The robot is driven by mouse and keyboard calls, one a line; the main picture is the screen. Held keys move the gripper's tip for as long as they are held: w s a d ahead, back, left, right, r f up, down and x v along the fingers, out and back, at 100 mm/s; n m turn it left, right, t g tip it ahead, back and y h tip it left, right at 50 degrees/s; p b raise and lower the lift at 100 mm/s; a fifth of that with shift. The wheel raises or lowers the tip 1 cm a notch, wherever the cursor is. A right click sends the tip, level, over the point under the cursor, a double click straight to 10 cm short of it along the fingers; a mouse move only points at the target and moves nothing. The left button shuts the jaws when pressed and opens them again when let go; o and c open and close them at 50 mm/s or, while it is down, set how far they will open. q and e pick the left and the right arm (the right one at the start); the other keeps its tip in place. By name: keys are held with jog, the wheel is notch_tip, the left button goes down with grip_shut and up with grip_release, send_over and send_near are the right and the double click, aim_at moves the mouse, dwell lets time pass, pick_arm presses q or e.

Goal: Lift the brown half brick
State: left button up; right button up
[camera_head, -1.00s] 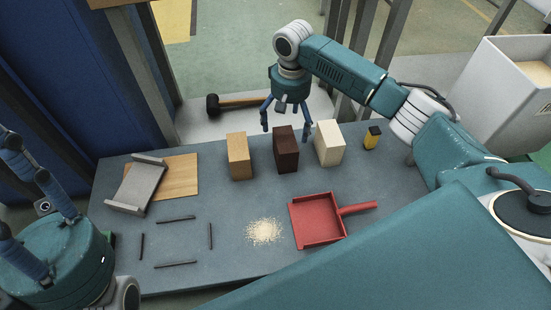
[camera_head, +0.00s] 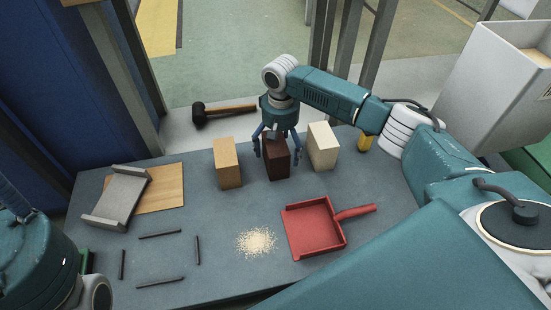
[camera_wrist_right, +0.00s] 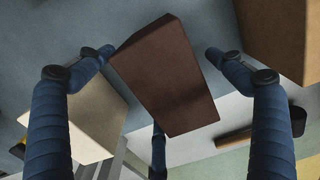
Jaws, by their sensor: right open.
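The brown half brick (camera_head: 277,165) stands upright on the grey table, in the middle of a row of three blocks. It also shows in the right wrist view (camera_wrist_right: 168,75), between the fingers. My right gripper (camera_head: 277,155) is open and points down over the brick, with fingers on both its left and right sides.
A tan block (camera_head: 228,165) stands close on the left and a cream block (camera_head: 322,147) close on the right. A red dustpan (camera_head: 313,228), a pile of crumbs (camera_head: 257,241) and dark strips lie in front. A hammer (camera_head: 222,112) lies behind the table.

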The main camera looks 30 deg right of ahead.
jog(key=c, duration=1.9)
jog(key=shift+o, duration=0.2)
jog(key=shift+r, duration=0.1)
